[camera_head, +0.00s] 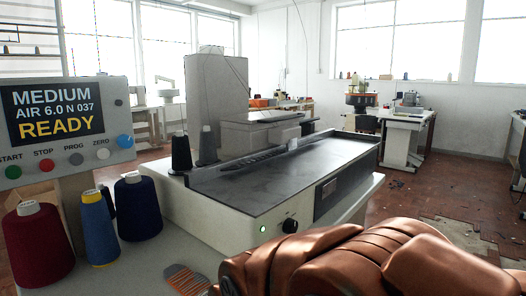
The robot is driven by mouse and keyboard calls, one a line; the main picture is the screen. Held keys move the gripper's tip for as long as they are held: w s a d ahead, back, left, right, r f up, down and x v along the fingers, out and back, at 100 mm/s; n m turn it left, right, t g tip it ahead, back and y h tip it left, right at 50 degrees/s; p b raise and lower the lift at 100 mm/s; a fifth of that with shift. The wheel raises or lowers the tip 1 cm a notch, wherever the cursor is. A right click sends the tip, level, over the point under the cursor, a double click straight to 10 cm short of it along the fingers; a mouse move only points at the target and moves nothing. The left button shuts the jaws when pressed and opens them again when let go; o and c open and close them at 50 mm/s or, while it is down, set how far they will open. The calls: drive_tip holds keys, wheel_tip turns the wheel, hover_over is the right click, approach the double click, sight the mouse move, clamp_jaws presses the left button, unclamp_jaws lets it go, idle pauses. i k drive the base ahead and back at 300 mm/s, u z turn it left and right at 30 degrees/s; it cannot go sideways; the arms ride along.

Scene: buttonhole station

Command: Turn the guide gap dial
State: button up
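A small black round knob (291,226) is on the pale front face of the buttonhole machine (240,215), near its right front corner. It looks like the guide gap dial, but any marking by it is too small to read. A green light (263,229) glows to its left. A copper-coloured jointed part of my own arm fills the lower right, in front of and below the knob in the picture. My gripper's fingertips do not show, so I cannot tell how they stand to the knob.
A control panel (70,120) at left reads MEDIUM, AIR 6.0 N 037, READY, with coloured buttons below. Red (45,250), blue (99,235) and navy (138,212) thread cones stand below it. A striped orange-grey piece (184,279) lies at the table's front.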

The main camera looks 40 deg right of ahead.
sight(290, 226)
drive_tip(key=u, duration=0.35)
drive_tip(key=k, duration=1.05)
drive_tip(key=u, duration=0.2)
drive_tip(key=i, duration=0.5)
